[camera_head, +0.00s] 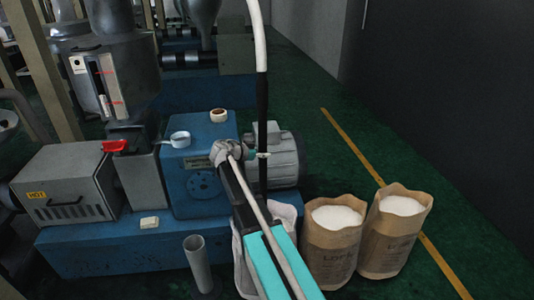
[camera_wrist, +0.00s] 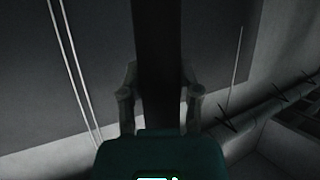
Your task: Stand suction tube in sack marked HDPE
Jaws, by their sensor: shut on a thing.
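The suction tube (camera_head: 262,110) is a dark upright tube with a pale hose on its upper end. My gripper (camera_head: 262,154) is shut on it. In the wrist view the dark tube (camera_wrist: 160,50) runs between the two fingers of my gripper (camera_wrist: 160,97). The tube's lower end is hidden behind my arm, in front of the motor. Two open brown sacks, the left one (camera_head: 328,262) and the right one (camera_head: 384,250), stand on the floor to the right of my arm, full of white material. Their print is too small to read surely, so I cannot tell which is HDPE.
A pale sack (camera_head: 238,255) is partly hidden behind my arm. A grey open pipe (camera_head: 198,265) stands by the blue machine base (camera_head: 120,250). The machine carries a grey motor (camera_head: 278,160) and a hopper (camera_head: 118,75). Green floor right of the sacks is clear.

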